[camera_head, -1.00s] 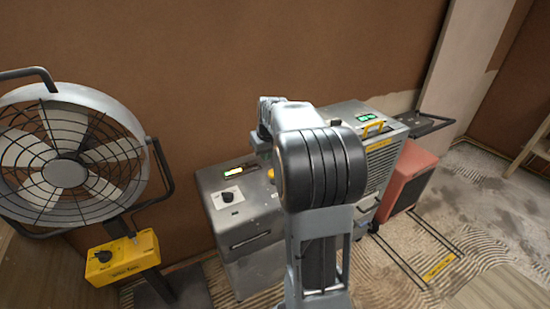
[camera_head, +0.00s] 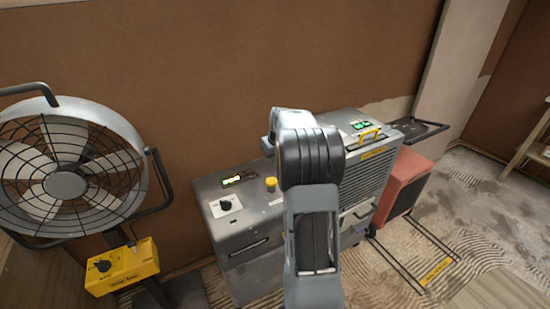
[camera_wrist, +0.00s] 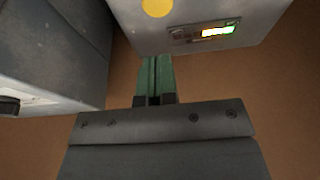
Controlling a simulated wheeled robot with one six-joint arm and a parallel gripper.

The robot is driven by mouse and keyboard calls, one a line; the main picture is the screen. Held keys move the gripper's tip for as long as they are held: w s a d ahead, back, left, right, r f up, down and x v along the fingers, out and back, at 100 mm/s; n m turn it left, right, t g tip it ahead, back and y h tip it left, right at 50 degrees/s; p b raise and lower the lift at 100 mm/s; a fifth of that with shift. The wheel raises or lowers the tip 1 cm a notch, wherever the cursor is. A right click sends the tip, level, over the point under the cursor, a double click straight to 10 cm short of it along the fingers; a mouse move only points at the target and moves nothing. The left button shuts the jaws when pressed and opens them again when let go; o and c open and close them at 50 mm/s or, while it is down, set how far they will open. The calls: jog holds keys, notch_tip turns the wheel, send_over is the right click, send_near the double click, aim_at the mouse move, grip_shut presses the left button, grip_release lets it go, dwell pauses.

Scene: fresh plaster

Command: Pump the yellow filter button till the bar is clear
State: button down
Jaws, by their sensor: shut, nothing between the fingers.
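The yellow filter button (camera_head: 271,184) stands on top of the grey machine (camera_head: 238,243), close to my arm. In the wrist view the button (camera_wrist: 157,7) is cut by the top edge. The bar (camera_head: 232,180) is a small lit display left of the button. In the wrist view the bar (camera_wrist: 217,31) glows white to yellow and orange, with green at one end. My gripper (camera_wrist: 152,60) is shut and empty, its green fingers together below the button in that picture and apart from it. In the head view my arm hides the gripper.
A black dial (camera_head: 226,204) sits on the machine's top, left of the button. A second grey unit (camera_head: 376,165) with a yellow handle (camera_head: 369,134) stands to the right, then a red unit (camera_head: 405,184). A large fan (camera_head: 65,184) and yellow box (camera_head: 122,267) stand at left.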

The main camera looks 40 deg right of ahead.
send_near(272, 182)
jog(key=w+f, duration=0.2)
jog(key=f, duration=0.1)
jog(key=w+f, duration=0.1)
jog(key=shift+d+f, duration=0.15)
jog(key=shift+f, duration=1.1)
notch_tip(272, 182, down, 3)
jog(key=shift+f+b, duration=0.1)
jog(key=shift+b, duration=1.05)
jog(key=shift+r, duration=0.2)
notch_tip(272, 182, up, 5)
jog(key=p, duration=0.3)
jog(key=shift+r, duration=0.1)
jog(key=v, duration=0.9)
jog(key=shift+s, duration=0.1)
